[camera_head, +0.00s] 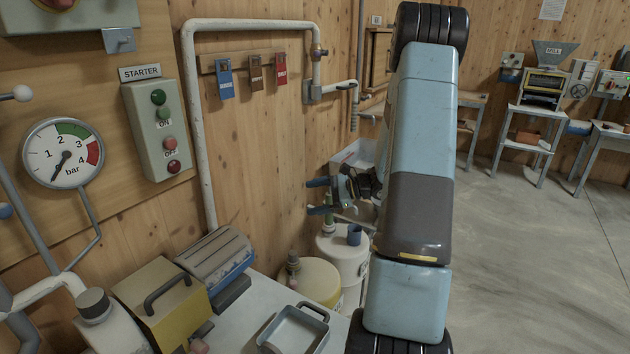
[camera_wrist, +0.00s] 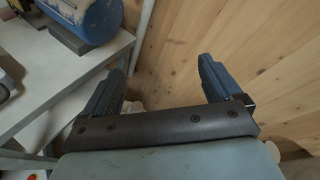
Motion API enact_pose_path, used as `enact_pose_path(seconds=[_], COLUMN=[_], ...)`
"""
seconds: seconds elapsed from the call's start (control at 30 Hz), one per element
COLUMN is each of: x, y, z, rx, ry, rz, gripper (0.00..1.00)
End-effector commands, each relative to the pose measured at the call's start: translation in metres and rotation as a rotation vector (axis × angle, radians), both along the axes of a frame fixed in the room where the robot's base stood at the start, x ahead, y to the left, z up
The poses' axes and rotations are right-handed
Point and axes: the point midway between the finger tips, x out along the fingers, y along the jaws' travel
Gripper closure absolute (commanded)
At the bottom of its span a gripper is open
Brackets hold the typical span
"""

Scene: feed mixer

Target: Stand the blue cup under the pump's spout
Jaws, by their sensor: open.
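The small blue cup (camera_head: 354,235) stands upright on the lid of a white drum (camera_head: 343,257) beside the wall in the head view. I cannot make out the spout. My gripper (camera_head: 312,197) is open and empty, above and left of the cup, with its fingers pointing left.
A yellow-lidded drum (camera_head: 311,280) stands left of the white drum. A bench in front holds a metal tray (camera_head: 296,332), a yellow box (camera_head: 161,300) and a grey-blue case (camera_head: 214,258). A white pipe (camera_head: 197,130) runs along the wall. Open floor (camera_head: 540,260) lies right.

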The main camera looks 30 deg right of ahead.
Motion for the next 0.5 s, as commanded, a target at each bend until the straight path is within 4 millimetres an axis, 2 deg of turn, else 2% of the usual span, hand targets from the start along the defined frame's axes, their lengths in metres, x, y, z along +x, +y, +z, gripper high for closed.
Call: enact_pose_path(seconds=[0.03, 0.2, 0.5], x=[-0.004, -0.027, -0.077], y=[0.015, 0.056, 0.114], z=[0.015, 0.049, 0.101], rx=[-0.047, -0.195, -0.472], ry=[-0.010, -0.033, -0.096], rz=[0.051, 0.210, 0.467], gripper=[0.08, 0.08, 0.08])
